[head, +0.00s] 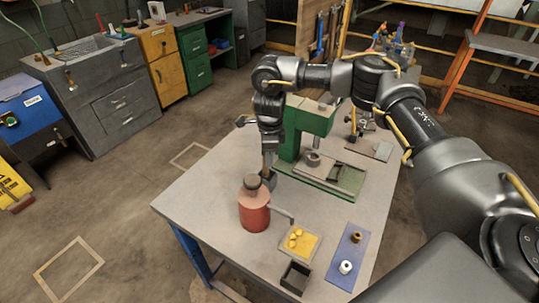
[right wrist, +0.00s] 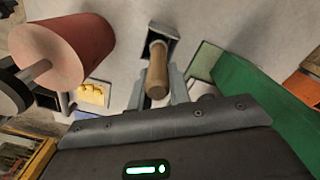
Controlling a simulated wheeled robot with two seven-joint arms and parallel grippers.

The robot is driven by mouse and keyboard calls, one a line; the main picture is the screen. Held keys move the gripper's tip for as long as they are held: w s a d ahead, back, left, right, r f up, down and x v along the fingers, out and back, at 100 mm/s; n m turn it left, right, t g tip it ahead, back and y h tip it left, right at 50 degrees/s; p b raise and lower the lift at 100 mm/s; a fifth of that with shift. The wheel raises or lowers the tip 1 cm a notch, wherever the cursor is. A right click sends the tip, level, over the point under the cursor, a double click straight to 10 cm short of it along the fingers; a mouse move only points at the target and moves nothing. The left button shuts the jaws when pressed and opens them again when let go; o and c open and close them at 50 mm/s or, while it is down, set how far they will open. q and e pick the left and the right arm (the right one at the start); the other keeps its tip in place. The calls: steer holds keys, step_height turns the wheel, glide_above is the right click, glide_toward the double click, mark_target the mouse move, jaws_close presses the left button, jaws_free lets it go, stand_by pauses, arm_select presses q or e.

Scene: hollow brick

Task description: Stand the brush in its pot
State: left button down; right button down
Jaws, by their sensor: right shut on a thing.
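My right gripper (head: 267,172) reaches down over the table behind the red can. In the right wrist view my right gripper (right wrist: 158,88) is shut on the brush (right wrist: 157,72), seen by its round wooden handle between the two fingers. At the far end of the handle is a pale collar and a dark, square-edged shape (right wrist: 171,42). I cannot tell whether this is the brush head or a pot around it. In the head view the brush is mostly hidden. A dark, square, open box (head: 295,278) stands near the table's front edge. My left gripper is not in view.
The red can (head: 254,212) with a side spout stands close to my right gripper. A green press (head: 310,122) stands behind and right. A yellow tray (head: 299,245) with small yellow pieces and a blue mat (head: 340,267) with small parts lie in front.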

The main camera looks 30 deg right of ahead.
steer(key=shift+f, duration=0.5)
steer(key=c, duration=1.2)
jaws_free()
steer(key=shift+r+b, duration=0.4)
steer(key=shift+r, duration=0.1)
step_height(320, 180, up, 10)
steer(key=shift+b, duration=0.45)
steer(key=shift+f, duration=0.1)
